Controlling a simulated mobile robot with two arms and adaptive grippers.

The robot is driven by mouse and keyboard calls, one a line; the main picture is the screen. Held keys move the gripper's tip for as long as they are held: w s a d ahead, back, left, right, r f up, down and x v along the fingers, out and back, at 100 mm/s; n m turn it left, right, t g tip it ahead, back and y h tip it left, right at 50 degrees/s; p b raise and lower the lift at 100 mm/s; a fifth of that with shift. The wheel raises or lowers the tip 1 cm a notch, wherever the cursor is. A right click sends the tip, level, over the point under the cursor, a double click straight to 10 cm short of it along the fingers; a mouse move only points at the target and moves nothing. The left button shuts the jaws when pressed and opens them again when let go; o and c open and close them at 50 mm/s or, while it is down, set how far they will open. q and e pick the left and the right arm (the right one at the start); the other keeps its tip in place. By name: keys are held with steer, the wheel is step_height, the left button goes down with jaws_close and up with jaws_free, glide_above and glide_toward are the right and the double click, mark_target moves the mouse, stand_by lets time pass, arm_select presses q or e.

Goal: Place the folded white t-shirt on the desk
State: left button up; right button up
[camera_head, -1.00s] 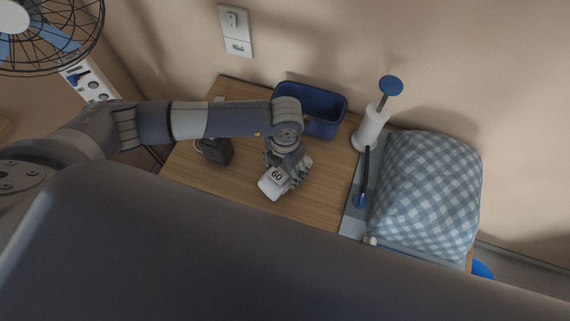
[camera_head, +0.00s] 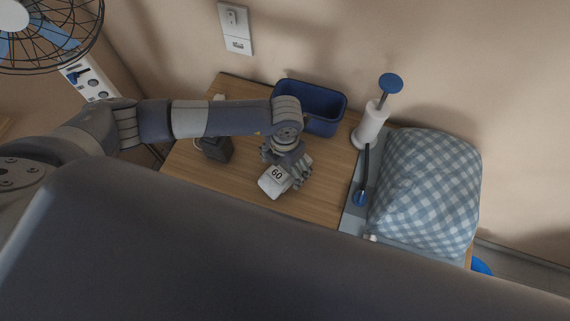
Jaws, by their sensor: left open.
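A small white item marked "60" (camera_head: 274,180) lies on the wooden desk top (camera_head: 322,190). It may be the folded white t-shirt, but its make is hard to tell. My left gripper (camera_head: 287,170) is open, right over the item's far and right side, with its fingers pointing down. The fingers hide part of the item, and I cannot tell whether they touch it. My right gripper is not in view.
A blue bin (camera_head: 318,103) stands behind the gripper, and a dark box (camera_head: 216,149) to its left. The desk's near middle is clear.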

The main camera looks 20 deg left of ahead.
mark_target(285, 166)
arm_select(q)
step_height(285, 166, up, 12)
steer(key=b, duration=0.3)
steer(key=shift+s, duration=0.1)
stand_by(0.5)
